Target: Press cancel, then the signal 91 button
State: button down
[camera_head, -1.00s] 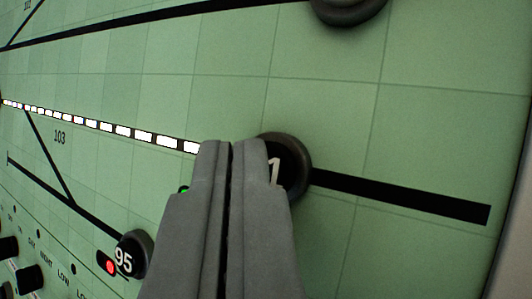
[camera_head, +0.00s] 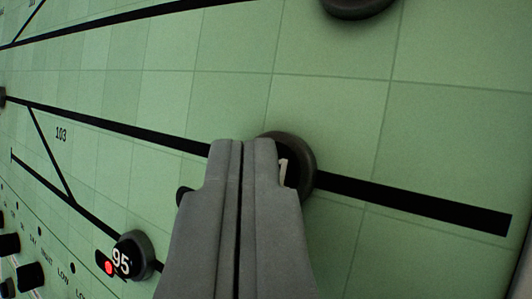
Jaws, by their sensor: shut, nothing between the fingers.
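A round black button (camera_head: 302,165) with a dark raised rim sits on the green panel, on a thick black track line. Only a white "1" of its label shows; the rest is behind my gripper (camera_head: 245,146). My gripper is shut and empty, with its fingertips over the left part of this button. I cannot tell whether they touch it. A small dark indicator (camera_head: 184,196) just left of my fingers is unlit. No cancel button can be made out in this view.
A button marked 95 (camera_head: 122,261) with a red light (camera_head: 109,268) is at lower left. Another round button (camera_head: 355,6) is cut off at the top. Several black knobs (camera_head: 30,276) line the lower left edge. The panel right of my gripper is mostly clear.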

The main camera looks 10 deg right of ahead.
jog(key=shift+s, duration=0.1)
jog(key=shift+s+a+r, duration=0.4)
jog(key=shift+s+a, duration=0.1)
jog(key=shift+a, duration=0.1)
jog(key=shift+s+a+r, duration=0.6)
jog(key=shift+s+a, duration=0.15)
jog(key=shift+s, duration=0.05)
jog(key=shift+s+a+r, duration=0.55)
jog(key=shift+s+a, duration=0.15)
jog(key=shift+s, duration=0.05)
jog(key=shift+s, duration=0.1)
jog(key=s+a+r+y, duration=0.1)
jog(key=s+a, duration=0.2)
jog(key=s, duration=0.3)
jog(key=s+a+r+n, duration=0.1)
jog(key=s+a, duration=0.2)
jog(key=s, duration=0.3)
jog(key=s+a+r+y, duration=0.1)
jog(key=s+a+r, duration=0.15)
jog(key=s, duration=0.45)
jog(key=s+a+f, duration=0.2)
jog(key=s, duration=0.5)
jog(key=s+a+f+n+g+y, duration=0.1)
jog(key=s+a+f, duration=0.1)
jog(key=s, duration=0.5)
jog(key=s+a+f+n+y, duration=0.1)
jog(key=s+a+f, duration=0.1)
jog(key=s, duration=0.6)
jog(key=shift+a+f, duration=0.4)
jog(key=shift+f, duration=0.15)
